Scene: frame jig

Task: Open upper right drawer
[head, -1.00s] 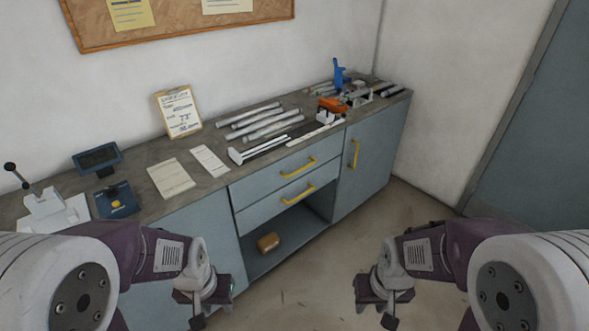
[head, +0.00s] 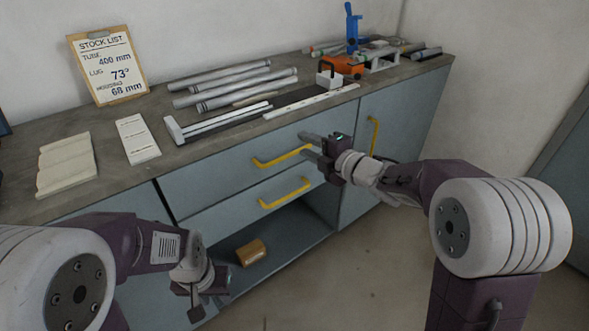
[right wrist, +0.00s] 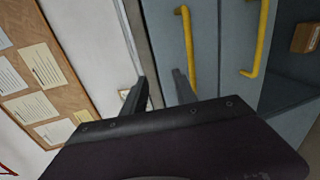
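The upper drawer (head: 225,177) is a blue-grey front with a yellow bar handle (head: 283,157), and it is closed. The handle also shows in the right wrist view (right wrist: 187,50), just beyond and to the right of one fingertip. My right gripper (head: 307,146) is in front of the drawer by the handle's right end. Its two fingers are apart in the right wrist view (right wrist: 158,92), with nothing held. Whether it touches the handle is unclear. My left gripper (head: 205,298) hangs low at the lower left, away from the drawers; its fingers are not clear.
A lower drawer (head: 235,210) with a yellow handle (head: 286,193) is closed below. Under it an open shelf holds a brown block (head: 251,252). A cupboard door (head: 400,125) with a vertical yellow handle (head: 374,134) stands to the right. Tubes (head: 220,74) and tools lie on the worktop.

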